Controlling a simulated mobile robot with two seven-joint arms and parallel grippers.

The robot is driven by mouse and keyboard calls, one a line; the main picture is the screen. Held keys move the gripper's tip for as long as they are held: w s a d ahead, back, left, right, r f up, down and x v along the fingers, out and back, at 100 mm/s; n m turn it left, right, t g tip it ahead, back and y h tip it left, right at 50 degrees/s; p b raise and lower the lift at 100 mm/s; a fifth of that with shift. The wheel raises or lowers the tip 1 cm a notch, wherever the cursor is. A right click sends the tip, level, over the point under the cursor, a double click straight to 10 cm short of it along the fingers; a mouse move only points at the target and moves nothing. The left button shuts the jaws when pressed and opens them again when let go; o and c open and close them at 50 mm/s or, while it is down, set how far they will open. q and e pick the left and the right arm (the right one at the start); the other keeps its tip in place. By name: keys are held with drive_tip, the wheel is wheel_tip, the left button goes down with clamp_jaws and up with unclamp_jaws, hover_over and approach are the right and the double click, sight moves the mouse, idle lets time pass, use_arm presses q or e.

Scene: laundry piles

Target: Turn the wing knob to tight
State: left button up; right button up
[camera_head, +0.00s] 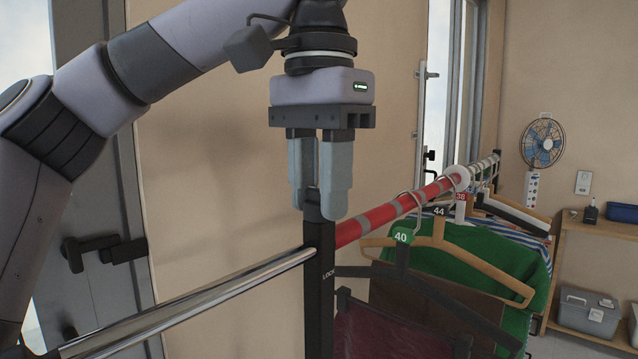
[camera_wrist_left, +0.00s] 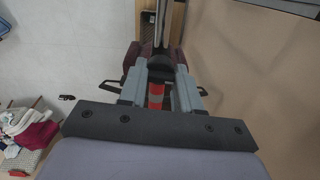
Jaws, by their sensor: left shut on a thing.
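My left gripper (camera_head: 318,206) points straight down at the top of the black upright post (camera_head: 319,290) of a clothes rack. Its fingers are closed around a dark piece on the post top, which I take to be the wing knob (camera_head: 311,203). The fingers hide most of it, so its angle cannot be told. The word LOCK is printed on the post below. In the left wrist view, the two grey fingers (camera_wrist_left: 160,93) sit on either side of a dark round part and the red striped rail (camera_wrist_left: 156,91). My right gripper is not in view.
A chrome rail (camera_head: 200,301) runs left from the post, and a red and grey rail (camera_head: 385,214) runs right. Hangers with a green shirt (camera_head: 475,250) and other clothes crowd the right. A fan (camera_head: 542,143) and shelf stand behind. Clothes (camera_wrist_left: 28,135) lie on the floor.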

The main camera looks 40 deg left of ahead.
use_arm(q)
drive_tip(key=shift+n, duration=0.7)
drive_tip(key=o, duration=1.1)
drive_tip(key=shift+c, duration=0.2)
drive_tip(key=shift+r, duration=0.15)
drive_tip(key=shift+r, duration=3.45)
